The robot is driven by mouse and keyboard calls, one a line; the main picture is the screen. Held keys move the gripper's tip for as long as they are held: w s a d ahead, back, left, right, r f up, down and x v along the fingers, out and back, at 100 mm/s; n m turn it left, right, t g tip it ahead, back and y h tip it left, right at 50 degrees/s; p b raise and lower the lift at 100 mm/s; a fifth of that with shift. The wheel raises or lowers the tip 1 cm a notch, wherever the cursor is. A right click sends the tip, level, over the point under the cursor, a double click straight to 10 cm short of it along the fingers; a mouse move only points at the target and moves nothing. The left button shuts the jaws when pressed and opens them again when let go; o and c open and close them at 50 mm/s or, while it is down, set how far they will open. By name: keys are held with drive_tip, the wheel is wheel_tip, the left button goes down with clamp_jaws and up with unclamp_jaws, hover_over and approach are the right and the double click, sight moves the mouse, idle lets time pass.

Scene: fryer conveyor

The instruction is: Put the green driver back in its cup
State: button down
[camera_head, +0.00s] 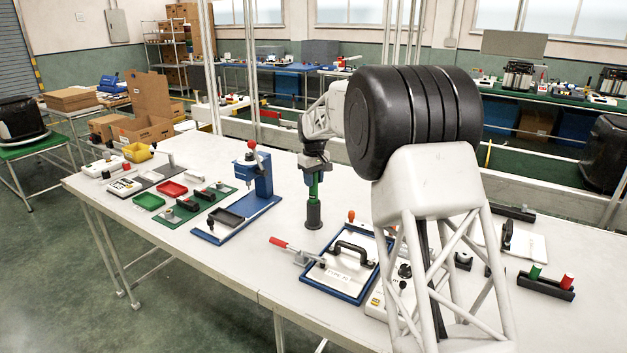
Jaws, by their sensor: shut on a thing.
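The green driver (313,187) is upright, its upper part between the fingers of my gripper (313,168). My gripper points down and is shut on it. A dark grey cup (313,214) stands on the white table directly below. The driver's lower end meets or overlaps the cup's mouth in the picture. I cannot tell how deep it sits, as its lower end is hidden.
A blue press (262,172) stands left of the cup. A blue-framed board (345,265) with a black handle and a red-handled clamp (280,243) are in front. A black holder (545,285) with green and red pieces is at right. Bare table surrounds the cup.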

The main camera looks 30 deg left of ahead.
drive_tip(key=shift+f, duration=0.1)
idle(0.3)
drive_tip(key=c, duration=0.8)
unclamp_jaws()
drive_tip(key=shift+f, duration=0.1)
drive_tip(key=shift+o, duration=0.2)
wheel_tip(320, 180, up, 12)
drive_tip(key=shift+r, duration=0.15)
idle(0.5)
